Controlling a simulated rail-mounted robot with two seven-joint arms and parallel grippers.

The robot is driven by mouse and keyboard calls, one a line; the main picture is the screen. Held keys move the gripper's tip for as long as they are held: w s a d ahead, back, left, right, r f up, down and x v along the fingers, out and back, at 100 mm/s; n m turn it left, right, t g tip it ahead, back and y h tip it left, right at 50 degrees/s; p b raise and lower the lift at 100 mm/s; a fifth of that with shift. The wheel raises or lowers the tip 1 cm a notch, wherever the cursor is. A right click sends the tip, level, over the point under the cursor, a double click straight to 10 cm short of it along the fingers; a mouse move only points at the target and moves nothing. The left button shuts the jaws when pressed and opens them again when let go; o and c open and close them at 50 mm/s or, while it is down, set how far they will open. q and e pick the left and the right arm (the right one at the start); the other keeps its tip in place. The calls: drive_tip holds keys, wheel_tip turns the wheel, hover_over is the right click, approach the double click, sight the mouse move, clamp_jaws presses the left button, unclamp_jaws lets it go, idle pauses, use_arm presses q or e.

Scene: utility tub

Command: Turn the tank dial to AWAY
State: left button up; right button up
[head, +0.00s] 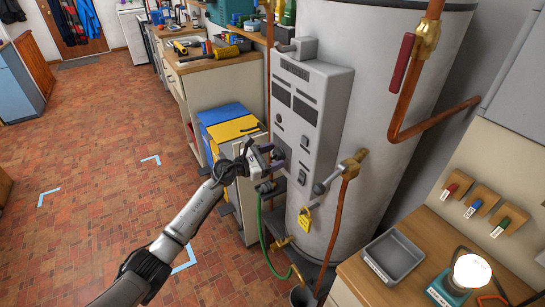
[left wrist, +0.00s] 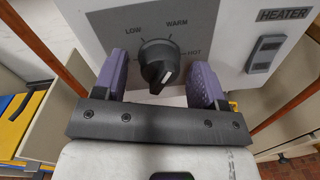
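The tank dial (left wrist: 158,66) is a black round knob on the heater's grey control panel (head: 309,105). LOW, WARM and HOT are printed around it; I cannot read AWAY. Its white mark points down and slightly right in the left wrist view. My left gripper (left wrist: 160,78) is open, with one purple finger on each side of the dial and a visible gap to it on both sides. In the head view the left gripper (head: 272,155) is at the panel's lower left and largely hides the dial. My right gripper is not in view.
A switch (left wrist: 265,53) under a HEATER label sits right of the dial. A grey tray (head: 393,257) lies on the right counter. The floor at left is clear.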

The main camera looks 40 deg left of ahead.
use_arm(q)
drive_tip(key=c, duration=0.9)
drive_tip(key=shift+o, duration=0.2)
drive_tip(key=shift+r+n+p, duration=0.15)
drive_tip(key=shift+n+p, duration=1.05)
drive_tip(key=shift+n, duration=0.3)
drive_tip(key=n+p, duration=0.4)
drive_tip(key=n, duration=0.2)
drive_tip(key=shift+n, duration=0.3)
drive_tip(key=n+p, duration=0.2)
drive_tip(key=n, duration=0.1)
drive_tip(key=shift+n+t, duration=0.3)
drive_tip(key=shift+n, duration=0.1)
drive_tip(key=n+p, duration=0.2)
drive_tip(key=n, duration=0.1)
drive_tip(key=shift+n+y+p, duration=0.3)
drive_tip(key=shift+n, duration=0.1)
drive_tip(key=n+p, duration=0.2)
drive_tip(key=n, duration=0.2)
drive_tip(key=shift+p, duration=0.3)
drive_tip(key=shift+f+n+p, duration=0.25)
drive_tip(key=shift+n+p, duration=0.45)
drive_tip(key=shift+n, duration=1)
